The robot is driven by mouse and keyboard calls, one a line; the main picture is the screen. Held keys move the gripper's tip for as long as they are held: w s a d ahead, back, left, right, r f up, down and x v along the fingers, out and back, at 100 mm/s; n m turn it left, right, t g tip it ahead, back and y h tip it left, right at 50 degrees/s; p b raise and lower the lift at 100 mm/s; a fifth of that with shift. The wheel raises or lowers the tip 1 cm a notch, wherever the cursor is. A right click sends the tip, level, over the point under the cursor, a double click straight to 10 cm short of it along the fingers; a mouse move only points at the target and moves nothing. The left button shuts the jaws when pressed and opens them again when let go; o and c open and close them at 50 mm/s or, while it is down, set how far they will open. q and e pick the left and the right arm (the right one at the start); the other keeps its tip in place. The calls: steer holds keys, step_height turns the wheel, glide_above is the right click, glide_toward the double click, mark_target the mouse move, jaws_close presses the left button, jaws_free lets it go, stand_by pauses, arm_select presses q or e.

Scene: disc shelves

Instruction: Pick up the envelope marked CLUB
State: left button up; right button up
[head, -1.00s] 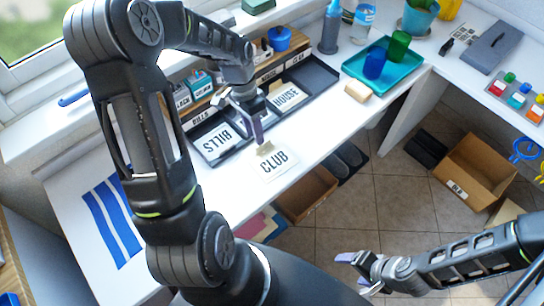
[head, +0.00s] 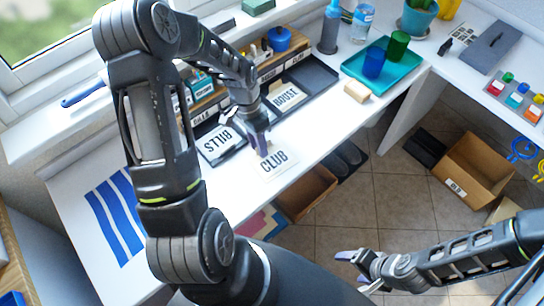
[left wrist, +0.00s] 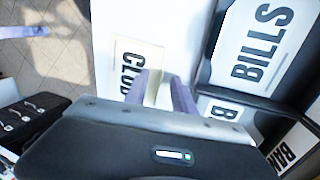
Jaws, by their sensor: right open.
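The envelope marked CLUB (head: 275,163) lies flat on the white desk near its front edge, with its black lettering readable. It also shows in the left wrist view (left wrist: 127,66), under and beside the fingertips. My left gripper (head: 262,150) points down at the envelope's back edge. In the left wrist view its two purple fingers (left wrist: 165,88) stand apart, with a strip of cream paper showing at the gap. I cannot tell whether the fingers touch the envelope. My right gripper (head: 352,268) is open and empty, low over the floor at the lower right.
Dark trays hold a BILLS envelope (head: 216,141) and a HOUSE envelope (head: 286,96) behind the CLUB envelope. A teal tray (head: 352,69) with cups and a sponge (head: 357,91) stand to the right. Blue stripes (head: 115,220) mark the desk's left. A cardboard box (head: 484,160) is on the floor.

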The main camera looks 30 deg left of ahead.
stand_by(0.4)
arm_select(q)
jaws_close()
stand_by(0.4)
